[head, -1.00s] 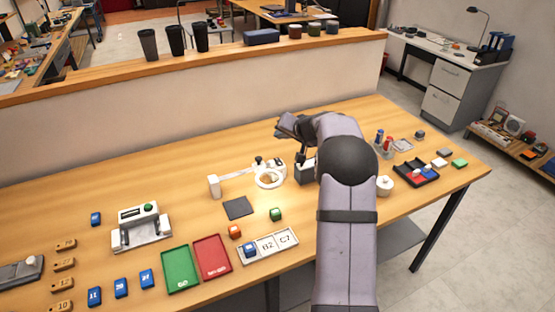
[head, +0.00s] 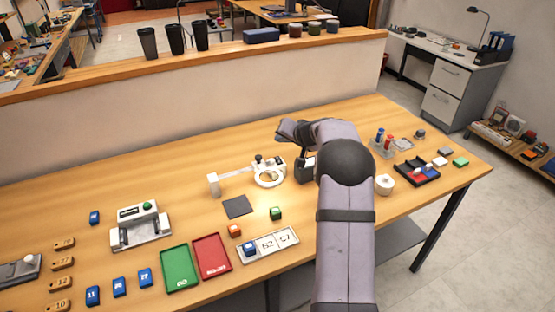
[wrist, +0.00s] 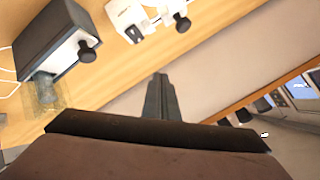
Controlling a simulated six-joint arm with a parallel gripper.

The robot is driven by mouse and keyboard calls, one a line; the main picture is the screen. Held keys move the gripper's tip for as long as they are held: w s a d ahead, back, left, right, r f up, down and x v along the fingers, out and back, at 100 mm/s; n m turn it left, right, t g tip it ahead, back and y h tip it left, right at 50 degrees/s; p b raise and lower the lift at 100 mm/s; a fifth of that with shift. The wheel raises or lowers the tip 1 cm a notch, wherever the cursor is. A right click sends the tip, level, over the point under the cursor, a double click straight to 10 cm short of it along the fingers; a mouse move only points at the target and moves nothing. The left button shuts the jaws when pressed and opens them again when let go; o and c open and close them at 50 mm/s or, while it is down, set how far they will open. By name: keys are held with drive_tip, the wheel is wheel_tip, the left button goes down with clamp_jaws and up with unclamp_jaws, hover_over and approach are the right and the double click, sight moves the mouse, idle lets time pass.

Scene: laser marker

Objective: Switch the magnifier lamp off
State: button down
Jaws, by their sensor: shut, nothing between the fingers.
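The magnifier lamp (head: 269,176) is a white ring on a white arm, standing on the bench left of my arm. A dark knob (head: 258,158) stands at the ring's back edge. In the wrist view a white housing with black knobs (wrist: 130,16), probably part of the lamp, shows at the top. My gripper (wrist: 161,80) is shut and empty, apart from the housing. In the head view my arm mostly hides its fingers.
A dark box (head: 304,170) stands just right of the ring; a dark box with a black knob (wrist: 60,42) is at upper left in the wrist view. A low wall (head: 190,130) runs behind.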

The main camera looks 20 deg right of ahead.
drive_tip(key=b, duration=0.2)
hover_over(280, 161)
wheel_tip(280, 161, down, 5)
drive_tip(key=shift+s+r, duration=0.15)
drive_tip(key=shift+f+b, duration=0.65)
drive_tip(key=shift+b, duration=0.2)
drive_tip(key=shift+w+f+b, duration=0.25)
drive_tip(key=shift+f+b, duration=0.45)
drive_tip(key=shift+b, duration=0.45)
idle(1.7)
drive_tip(key=shift+r, duration=0.2)
idle(0.3)
drive_tip(key=shift+s+r, duration=0.15)
drive_tip(key=shift+r, duration=0.4)
drive_tip(key=shift+r, duration=0.15)
drive_tip(key=shift+s+r+p, duration=0.2)
drive_tip(key=shift+r+p, duration=0.45)
drive_tip(key=shift+r, duration=0.55)
drive_tip(key=shift+s+r+p, duration=0.2)
drive_tip(key=shift+r+p, duration=0.45)
drive_tip(key=shift+r, duration=0.5)
